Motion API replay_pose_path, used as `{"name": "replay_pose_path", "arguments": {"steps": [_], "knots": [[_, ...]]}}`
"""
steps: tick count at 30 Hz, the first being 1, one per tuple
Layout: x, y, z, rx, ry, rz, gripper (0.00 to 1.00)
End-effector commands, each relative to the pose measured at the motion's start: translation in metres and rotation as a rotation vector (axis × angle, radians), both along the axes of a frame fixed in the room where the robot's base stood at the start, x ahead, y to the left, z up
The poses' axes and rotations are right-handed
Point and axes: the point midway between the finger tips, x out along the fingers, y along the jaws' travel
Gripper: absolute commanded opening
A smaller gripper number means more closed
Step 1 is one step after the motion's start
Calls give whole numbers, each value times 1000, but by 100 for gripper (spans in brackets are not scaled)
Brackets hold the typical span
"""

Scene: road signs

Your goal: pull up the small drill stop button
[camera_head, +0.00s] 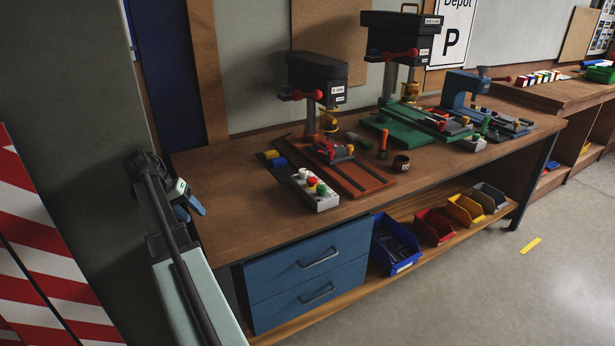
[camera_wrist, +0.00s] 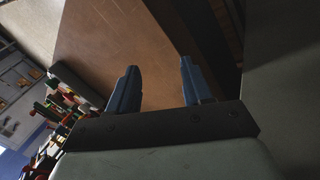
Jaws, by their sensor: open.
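The small drill (camera_head: 318,72) stands on the workbench, with a black head, a red lever and an orange base plate. In front of it is a grey control box (camera_head: 316,199) with white, red, green and yellow knobs or buttons. The red button (camera_head: 312,182) sits among them; its label is too small to read, and I cannot tell whether it is pressed. My gripper (camera_head: 189,199) is over the left end of the bench, left of the box and apart from it. In the wrist view my gripper (camera_wrist: 158,82) is open, with nothing between its blue fingers.
The workbench (camera_head: 233,215) is bare at its left end. A larger green-based drill (camera_head: 402,42) and a blue machine (camera_head: 466,88) stand further right. Blue drawers (camera_head: 307,277) and coloured bins (camera_head: 433,227) are below. A red-and-white striped board (camera_head: 45,250) is at far left.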

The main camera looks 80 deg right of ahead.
Motion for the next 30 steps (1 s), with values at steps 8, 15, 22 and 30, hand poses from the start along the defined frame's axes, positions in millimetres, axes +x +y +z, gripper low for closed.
{"name": "replay_pose_path", "arguments": {"steps": [8, 15, 22, 30], "knots": [[-77, -78, 57, -68, -127, -210, 50], [-147, -132, 91, -128, -254, -360, 50], [-218, -174, 125, -198, -368, -493, 50], [-271, -196, 150, -254, -447, -585, 50]]}}
